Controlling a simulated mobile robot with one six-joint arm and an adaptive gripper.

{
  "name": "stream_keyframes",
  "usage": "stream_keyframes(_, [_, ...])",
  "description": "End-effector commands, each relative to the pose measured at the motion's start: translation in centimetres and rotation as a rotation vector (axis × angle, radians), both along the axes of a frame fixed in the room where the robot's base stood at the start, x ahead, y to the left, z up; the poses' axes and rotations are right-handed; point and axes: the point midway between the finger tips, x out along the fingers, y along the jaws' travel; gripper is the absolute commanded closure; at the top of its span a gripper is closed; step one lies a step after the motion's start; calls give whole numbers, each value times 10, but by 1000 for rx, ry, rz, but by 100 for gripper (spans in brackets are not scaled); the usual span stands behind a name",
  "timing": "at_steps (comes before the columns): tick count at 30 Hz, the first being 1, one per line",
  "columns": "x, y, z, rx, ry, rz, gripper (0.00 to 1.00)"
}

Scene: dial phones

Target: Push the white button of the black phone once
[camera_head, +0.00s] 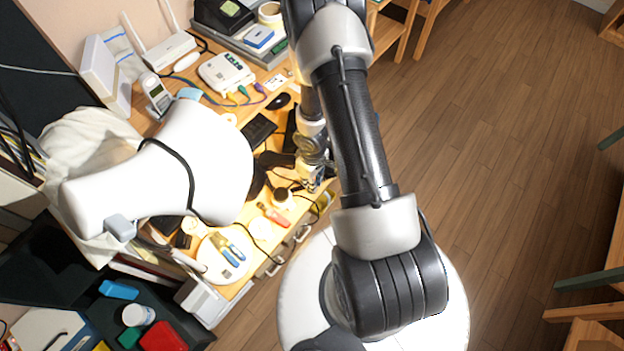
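A desk (262,225) carries many small things. Several dark shapes lie close together left of my gripper: a black keypad-like block (259,131) and a black curved piece (276,160), which looks like part of a phone. I cannot tell for sure which of them is the black phone, and no white button can be made out. My gripper (313,178) points down over the desk's right edge, just right of these dark things. It is small and partly covered by my arm, and its fingers cannot be told apart.
A white cordless handset (156,94), a white router (168,50) and a white box with coloured plugs (226,72) stand at the back. A large white shape covers the desk's left part. A red-handled tool (272,215) and a round plate (222,252) lie in front.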

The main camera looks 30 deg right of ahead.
Motion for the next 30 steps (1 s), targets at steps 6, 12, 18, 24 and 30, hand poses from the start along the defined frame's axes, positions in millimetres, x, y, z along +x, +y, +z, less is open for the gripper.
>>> stream_keyframes(6, [0, 0, -7, 0, 0, 0, 100])
stream_keyframes(12, [0, 0, -7, 0, 0, 0, 100])
stream_keyframes(18, [0, 0, -7, 0, 0, 0, 79])
stream_keyframes(24, [0, 0, -7, 0, 0, 0, 66])
stream_keyframes(30, [0, 0, -7, 0, 0, 0, 64])
